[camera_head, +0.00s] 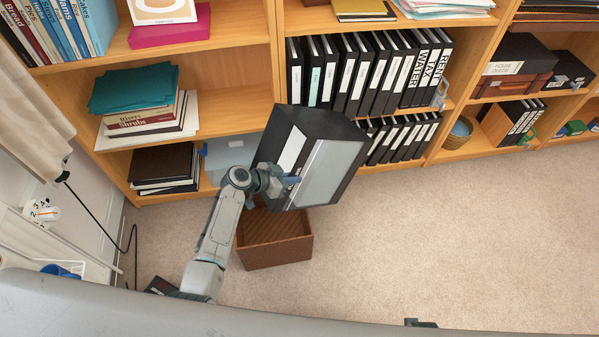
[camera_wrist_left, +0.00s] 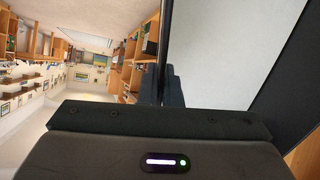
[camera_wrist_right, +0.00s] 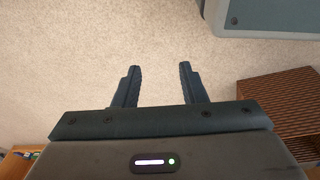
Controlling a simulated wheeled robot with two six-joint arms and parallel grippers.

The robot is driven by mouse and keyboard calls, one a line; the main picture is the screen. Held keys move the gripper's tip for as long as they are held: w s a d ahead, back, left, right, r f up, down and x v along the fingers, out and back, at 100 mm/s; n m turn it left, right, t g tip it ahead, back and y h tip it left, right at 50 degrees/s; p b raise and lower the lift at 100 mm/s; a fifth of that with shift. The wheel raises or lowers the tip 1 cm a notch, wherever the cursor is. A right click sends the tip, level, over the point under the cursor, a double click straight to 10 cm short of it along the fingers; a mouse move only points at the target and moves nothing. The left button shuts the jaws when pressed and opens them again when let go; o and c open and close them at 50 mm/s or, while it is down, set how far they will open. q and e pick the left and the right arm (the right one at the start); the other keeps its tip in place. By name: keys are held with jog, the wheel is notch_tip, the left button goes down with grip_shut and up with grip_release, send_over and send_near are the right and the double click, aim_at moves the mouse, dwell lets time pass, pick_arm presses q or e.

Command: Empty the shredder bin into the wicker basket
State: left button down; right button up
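The shredder bin, a black box (camera_head: 352,146) with a grey panel, is held tilted in the air in the head view. It hangs above and partly in front of the brown wicker basket (camera_head: 275,255), which stands on the carpet. My left gripper (camera_head: 278,181) is shut on the bin's edge. In the left wrist view the fingers (camera_wrist_left: 166,78) meet at a thin dark edge beside the pale panel (camera_wrist_left: 215,45). The bin's contents are hidden. My right gripper (camera_wrist_right: 158,68) is open and empty above the carpet, with the basket (camera_wrist_right: 283,105) to its right in that view.
A wooden bookcase (camera_head: 228,75) with binders (camera_head: 372,70), books and papers runs along the back, close behind the bin. A black cable (camera_head: 100,225) hangs by the left wall. The carpet (camera_head: 430,240) to the right is clear.

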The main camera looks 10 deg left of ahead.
dwell(0.5)
pick_arm(q)
jog(key=shift+a+f+h+b, duration=0.1)
jog(key=shift+f+h+b, duration=0.3)
jog(key=shift+b, duration=0.8)
jog(key=shift+s+a+f+t+b, duration=0.25)
jog(key=shift+f+b, duration=0.2)
jog(key=shift+b, duration=0.65)
jog(key=shift+w, duration=0.1)
pick_arm(e)
jog(key=w+r, duration=0.2)
jog(key=r, duration=0.5)
jog(key=w+a+r+t, duration=0.1)
jog(key=w+r, duration=0.1)
jog(key=r, duration=0.6)
jog(key=shift+w+a, duration=0.15)
jog(key=shift+w, duration=0.1)
pick_arm(q)
jog(key=shift+f+b, duration=0.15)
jog(key=shift+b, duration=0.15)
